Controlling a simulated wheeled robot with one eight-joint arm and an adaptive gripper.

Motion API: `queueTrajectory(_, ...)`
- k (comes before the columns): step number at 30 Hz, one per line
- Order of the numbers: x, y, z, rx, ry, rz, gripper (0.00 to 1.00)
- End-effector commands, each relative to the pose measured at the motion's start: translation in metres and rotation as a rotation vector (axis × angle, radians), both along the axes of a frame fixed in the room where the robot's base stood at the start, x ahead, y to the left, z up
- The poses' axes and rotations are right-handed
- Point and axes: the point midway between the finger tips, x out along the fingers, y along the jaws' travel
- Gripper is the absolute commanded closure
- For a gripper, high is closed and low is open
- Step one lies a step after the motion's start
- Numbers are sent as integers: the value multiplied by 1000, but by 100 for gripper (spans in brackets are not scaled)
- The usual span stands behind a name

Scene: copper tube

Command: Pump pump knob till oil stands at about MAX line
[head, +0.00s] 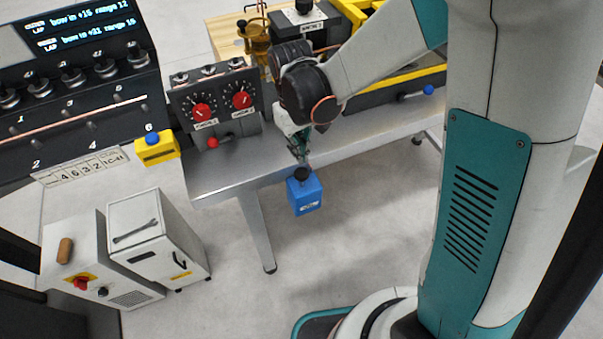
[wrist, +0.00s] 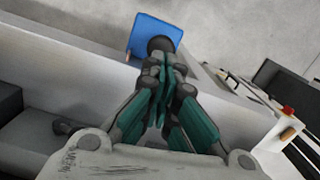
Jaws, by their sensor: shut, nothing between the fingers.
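A blue box-shaped unit (head: 306,194) with a black round knob (head: 301,174) on top hangs at the front edge of the metal bench. My gripper (head: 302,158) is shut and empty, pointing down just above the knob. In the wrist view the blue unit (wrist: 152,36) and its dark knob (wrist: 160,45) lie right beyond my closed fingertips (wrist: 162,62). I cannot tell whether the fingertips touch the knob. A glass vessel with amber contents (head: 256,42) stands at the back of the bench, partly hidden; its MAX line and oil level are too small to read.
The metal bench (head: 340,150) carries a panel with two red dials (head: 218,103) and a red-knobbed lever (head: 213,142) to the left of my arm. A yellow box with a blue button (head: 155,147) sits further left.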

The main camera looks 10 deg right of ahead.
Motion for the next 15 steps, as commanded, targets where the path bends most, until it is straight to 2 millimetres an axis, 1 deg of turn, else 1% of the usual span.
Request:
queueTrajectory(1, -1, 0, -10, 0, 0, 0, 100)
queueTrajectory(7, -3, -1, -34, 0, 0, 0, 100)
queueTrajectory(11, -4, -2, -43, 0, 0, 0, 100)
queueTrajectory(15, -4, -2, -45, 0, 0, 0, 100)
